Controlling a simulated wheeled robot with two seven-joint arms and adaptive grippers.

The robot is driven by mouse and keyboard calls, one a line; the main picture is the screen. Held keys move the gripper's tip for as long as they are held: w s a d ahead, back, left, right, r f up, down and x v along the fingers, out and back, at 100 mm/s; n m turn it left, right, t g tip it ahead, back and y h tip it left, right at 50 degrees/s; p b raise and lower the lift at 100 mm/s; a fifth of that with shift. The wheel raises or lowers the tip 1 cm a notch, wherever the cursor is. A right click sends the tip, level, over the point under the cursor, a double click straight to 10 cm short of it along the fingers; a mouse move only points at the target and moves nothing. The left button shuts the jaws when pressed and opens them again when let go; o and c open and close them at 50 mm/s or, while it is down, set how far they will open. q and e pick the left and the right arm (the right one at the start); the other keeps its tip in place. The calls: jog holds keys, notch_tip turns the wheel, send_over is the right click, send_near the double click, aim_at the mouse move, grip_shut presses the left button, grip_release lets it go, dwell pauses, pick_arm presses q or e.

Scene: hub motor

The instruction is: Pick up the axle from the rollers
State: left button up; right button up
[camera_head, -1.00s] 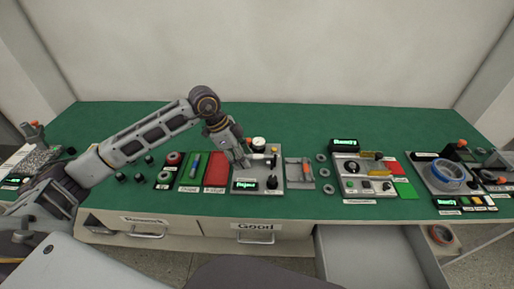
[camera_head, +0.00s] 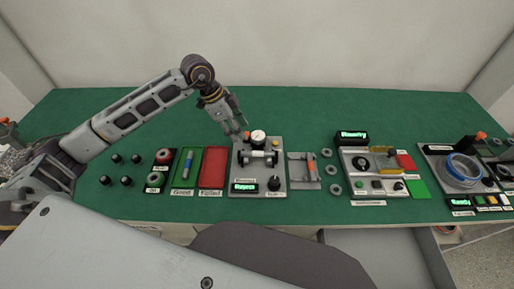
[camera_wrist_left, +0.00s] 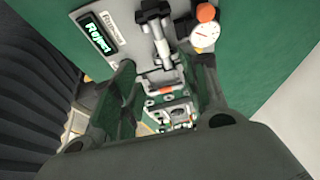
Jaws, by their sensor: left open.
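The axle (camera_head: 258,157) is a pale bar lying across dark rollers on the grey test station (camera_head: 238,178). Its display reads "Reject". In the left wrist view the axle (camera_wrist_left: 161,44) shows at the top centre, beyond the fingertips, with a dark roller support at its upper end. My left gripper (camera_head: 238,130) is above and behind the station's back left corner, beside the round dial gauge (camera_head: 258,137). In the left wrist view its fingers (camera_wrist_left: 167,68) are spread with nothing between them. My right gripper is in neither view.
The dial gauge and an orange knob (camera_wrist_left: 206,12) stand close to the axle. Left are a green tray (camera_head: 186,180) holding a blue-and-grey part and an empty red tray (camera_head: 214,167). Right are a grey fixture (camera_head: 303,171) and loose rings (camera_head: 333,170). The back of the table is clear.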

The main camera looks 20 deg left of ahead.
pick_arm(q)
jog(key=shift+w+r, duration=0.1)
jog(key=shift+w, duration=0.1)
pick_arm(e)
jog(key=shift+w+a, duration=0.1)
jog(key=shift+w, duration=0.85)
pick_arm(q)
send_over(249, 152)
jog(key=f, duration=0.7)
jog(key=shift+s+a, duration=0.1)
jog(key=shift+a, duration=0.15)
jog(key=shift+d+f, duration=0.15)
jog(key=shift+f, duration=0.4)
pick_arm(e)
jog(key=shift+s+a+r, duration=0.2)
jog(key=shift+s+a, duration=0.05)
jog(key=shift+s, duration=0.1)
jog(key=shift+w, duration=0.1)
